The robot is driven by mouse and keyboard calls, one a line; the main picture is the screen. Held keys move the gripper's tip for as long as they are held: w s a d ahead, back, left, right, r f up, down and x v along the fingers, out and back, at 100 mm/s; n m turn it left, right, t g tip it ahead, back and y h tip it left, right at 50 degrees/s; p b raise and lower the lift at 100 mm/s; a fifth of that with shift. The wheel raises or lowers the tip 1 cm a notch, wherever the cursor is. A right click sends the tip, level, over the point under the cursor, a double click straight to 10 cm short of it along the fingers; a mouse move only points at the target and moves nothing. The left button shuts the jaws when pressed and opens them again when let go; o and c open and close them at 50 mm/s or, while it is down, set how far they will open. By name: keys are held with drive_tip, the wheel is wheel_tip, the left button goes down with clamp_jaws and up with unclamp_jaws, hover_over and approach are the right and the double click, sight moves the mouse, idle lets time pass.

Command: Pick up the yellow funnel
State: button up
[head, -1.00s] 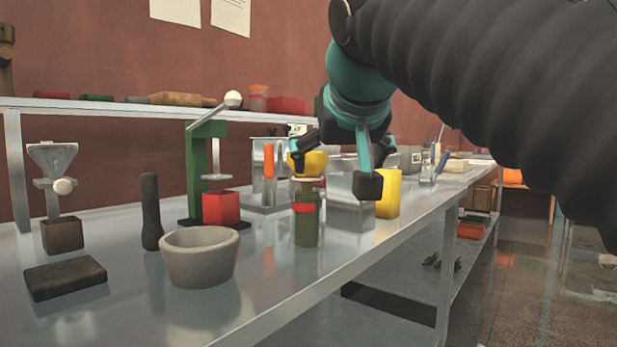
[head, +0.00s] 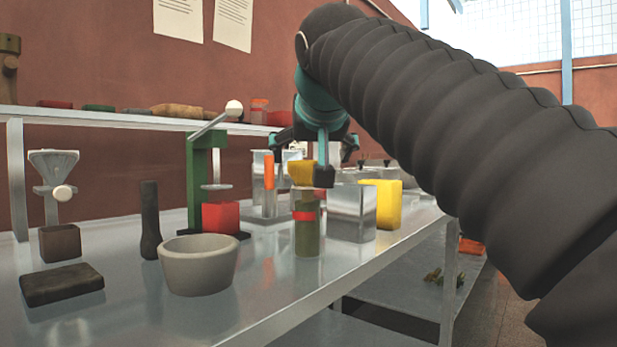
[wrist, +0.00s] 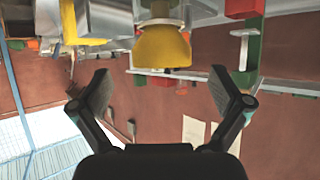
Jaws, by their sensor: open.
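The yellow funnel (head: 300,172) sits on top of a dark green bottle with a red band (head: 307,228) on the metal table. Part of the funnel is hidden behind my gripper in the head view. In the wrist view, which is upside down, the funnel (wrist: 162,48) appears at the top centre, lined up between my fingers and beyond their tips. My gripper (wrist: 160,88) is open and empty, its two dark fingers spread wide. In the head view my gripper (head: 316,158) is near the funnel; contact cannot be told there.
A yellow block-like container (head: 384,203) and a metal box (head: 352,213) stand right of the bottle. A grey bowl (head: 198,265) is in front left. A green press stand (head: 200,175) with a red block (head: 220,217) is behind left. A shelf (head: 90,113) runs behind.

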sight(307, 186)
drive_tip(key=shift+x, duration=2.65)
drive_tip(key=shift+a, duration=0.1)
drive_tip(key=c, duration=1.2)
